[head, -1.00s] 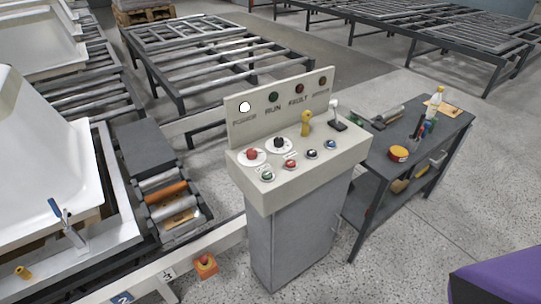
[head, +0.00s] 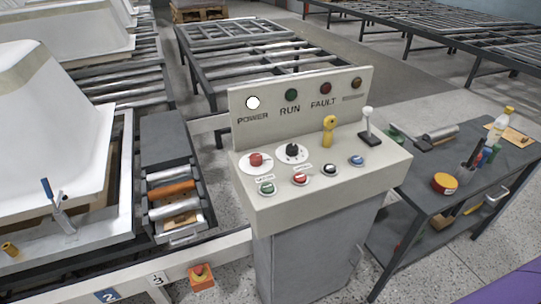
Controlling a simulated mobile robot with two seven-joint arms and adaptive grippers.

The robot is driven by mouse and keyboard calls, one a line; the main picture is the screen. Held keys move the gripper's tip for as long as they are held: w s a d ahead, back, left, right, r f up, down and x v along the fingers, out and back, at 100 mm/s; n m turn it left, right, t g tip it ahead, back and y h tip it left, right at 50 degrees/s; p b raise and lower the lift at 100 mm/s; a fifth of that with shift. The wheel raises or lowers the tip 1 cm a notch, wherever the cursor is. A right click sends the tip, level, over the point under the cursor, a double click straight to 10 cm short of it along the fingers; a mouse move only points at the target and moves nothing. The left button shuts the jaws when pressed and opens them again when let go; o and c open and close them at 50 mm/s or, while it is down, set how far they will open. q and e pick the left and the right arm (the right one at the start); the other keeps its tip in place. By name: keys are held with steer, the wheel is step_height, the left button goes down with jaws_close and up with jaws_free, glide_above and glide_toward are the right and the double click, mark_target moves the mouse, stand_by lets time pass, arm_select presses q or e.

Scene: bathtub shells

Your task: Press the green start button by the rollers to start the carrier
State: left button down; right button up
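The control console (head: 330,196) stands in the middle of the head view, with a sloped top and an upright back panel. The green button (head: 266,188) is at the front left of its top, with a small label above it. A red button (head: 300,179), a black button (head: 330,170) and a blue button (head: 357,160) sit in a row to its right. A red mushroom button (head: 255,159) is behind the green one. The white POWER lamp (head: 253,103) is lit; the green RUN lamp (head: 291,94) looks dark. Neither gripper is in view.
Rollers (head: 176,203) and a white bathtub shell (head: 50,140) are on the left. A dark workbench (head: 480,185) with tools stands close on the right.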

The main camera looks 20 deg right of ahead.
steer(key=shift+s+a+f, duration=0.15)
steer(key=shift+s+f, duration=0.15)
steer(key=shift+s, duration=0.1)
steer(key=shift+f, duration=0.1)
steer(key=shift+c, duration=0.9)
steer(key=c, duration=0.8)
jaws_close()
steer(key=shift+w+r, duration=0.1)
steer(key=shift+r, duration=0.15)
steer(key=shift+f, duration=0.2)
